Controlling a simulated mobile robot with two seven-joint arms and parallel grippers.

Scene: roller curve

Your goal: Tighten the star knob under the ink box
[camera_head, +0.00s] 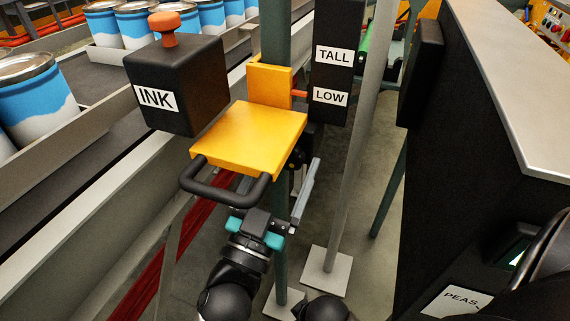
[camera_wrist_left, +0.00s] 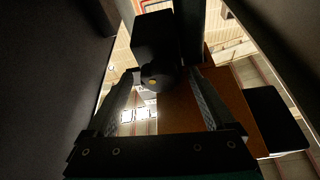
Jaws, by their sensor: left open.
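The black ink box (camera_head: 175,85) with an INK label and an orange-red mushroom knob on top stands beside a yellow plate (camera_head: 245,135) with a black handle (camera_head: 225,188). My left gripper (camera_head: 290,180) is below the plate, partly hidden by the plate and handle. In the left wrist view its two fingers (camera_wrist_left: 165,80) are open and apart. My right gripper is not in view.
A green post (camera_head: 276,50) rises behind the plate. A black board marked TALL and LOW (camera_head: 332,75) has a red pointer beside LOW. A grey pole (camera_head: 350,150) and a large black cabinet (camera_head: 460,170) stand right. Blue-white cans (camera_head: 35,100) line the conveyor left.

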